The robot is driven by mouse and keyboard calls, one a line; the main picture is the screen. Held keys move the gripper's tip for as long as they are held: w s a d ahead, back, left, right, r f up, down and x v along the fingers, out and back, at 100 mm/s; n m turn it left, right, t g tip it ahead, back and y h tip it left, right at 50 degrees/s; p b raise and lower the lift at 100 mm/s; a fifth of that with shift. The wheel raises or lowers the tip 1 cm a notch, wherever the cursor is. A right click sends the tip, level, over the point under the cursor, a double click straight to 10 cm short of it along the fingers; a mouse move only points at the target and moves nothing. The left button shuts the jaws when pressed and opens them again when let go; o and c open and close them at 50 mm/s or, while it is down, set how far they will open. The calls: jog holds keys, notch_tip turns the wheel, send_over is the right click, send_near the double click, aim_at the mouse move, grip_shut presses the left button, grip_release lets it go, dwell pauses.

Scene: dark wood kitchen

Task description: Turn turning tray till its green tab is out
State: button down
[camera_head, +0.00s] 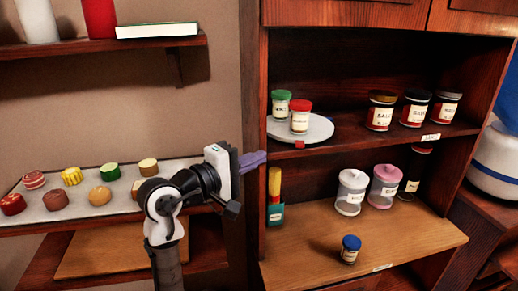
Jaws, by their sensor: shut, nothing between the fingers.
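The turning tray (322,130) is a round pale disc on the middle shelf of the dark wood cabinet, at its left end. A red tab (299,145) sticks out at its front edge; no green tab shows. A green-lidded jar (281,107) and a red-lidded jar (300,118) stand on the tray. My gripper (262,159), with purple fingers, is shut and empty. It is left of the tray and looks slightly lower in the picture, near the cabinet's left side post. It appears apart from the tray.
Below are a clear canister (350,192), a pink-lidded one (383,186), a yellow-topped item (275,196) and a blue-lidded jar (349,250). A light tray of sweets (82,207) is left of my arm.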

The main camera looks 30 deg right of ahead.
jog(key=p, duration=0.3)
send_near(295, 141)
jog(key=x, duration=0.4)
jog(key=shift+s+d+r, duration=0.15)
jog(key=shift+d+r, duration=0.05)
jog(key=shift+d, duration=0.45)
jog(key=shift+d+f, duration=0.1)
